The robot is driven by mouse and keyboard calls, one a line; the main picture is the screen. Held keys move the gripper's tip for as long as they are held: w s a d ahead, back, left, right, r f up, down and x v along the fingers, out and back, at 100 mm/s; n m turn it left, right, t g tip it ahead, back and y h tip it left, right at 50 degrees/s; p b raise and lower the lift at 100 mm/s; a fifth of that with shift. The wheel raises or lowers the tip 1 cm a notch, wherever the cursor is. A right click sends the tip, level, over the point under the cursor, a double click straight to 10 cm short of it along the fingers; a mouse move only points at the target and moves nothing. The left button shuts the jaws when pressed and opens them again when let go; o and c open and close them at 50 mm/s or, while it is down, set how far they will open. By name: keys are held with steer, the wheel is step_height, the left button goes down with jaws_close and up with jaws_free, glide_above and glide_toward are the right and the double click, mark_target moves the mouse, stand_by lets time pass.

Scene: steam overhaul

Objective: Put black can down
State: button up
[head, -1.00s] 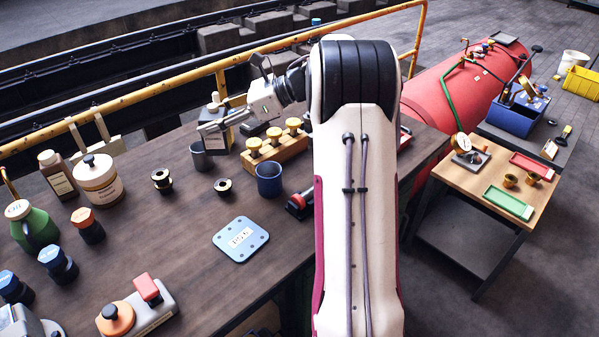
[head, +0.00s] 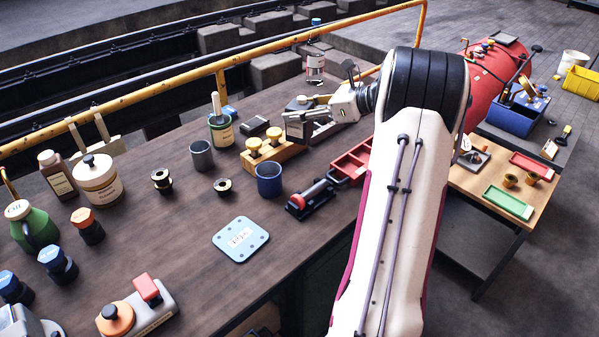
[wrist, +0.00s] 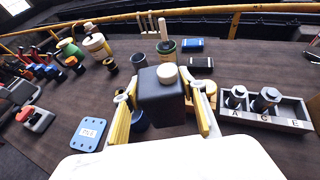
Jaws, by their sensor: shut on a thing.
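The black can (head: 297,128) is a dark, boxy can with a label and a pale cap, upright behind the wooden block in the head view. In the wrist view the can (wrist: 161,98) stands between the two yellow-edged fingers. My gripper (head: 312,119) is shut on it, and its fingers (wrist: 163,115) hold the can's sides. The can's base is hidden, so I cannot tell whether it touches the bench (head: 180,230).
A wooden block (head: 283,158) with brass-coloured knobs is just in front of the can. A red tray (head: 352,163), blue cup (head: 268,179), grey cup (head: 202,155) and green tin (head: 221,132) are near. A grey rack (wrist: 265,121) also shows in the wrist view.

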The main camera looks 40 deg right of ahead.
mark_target(299, 136)
steer(key=shift+f, duration=0.95)
steer(key=shift+f, duration=3.15)
steer(key=shift+f, duration=1.85)
steer(key=shift+f, duration=0.1)
steer(key=o, duration=1.5)
steer(key=shift+f, duration=0.1)
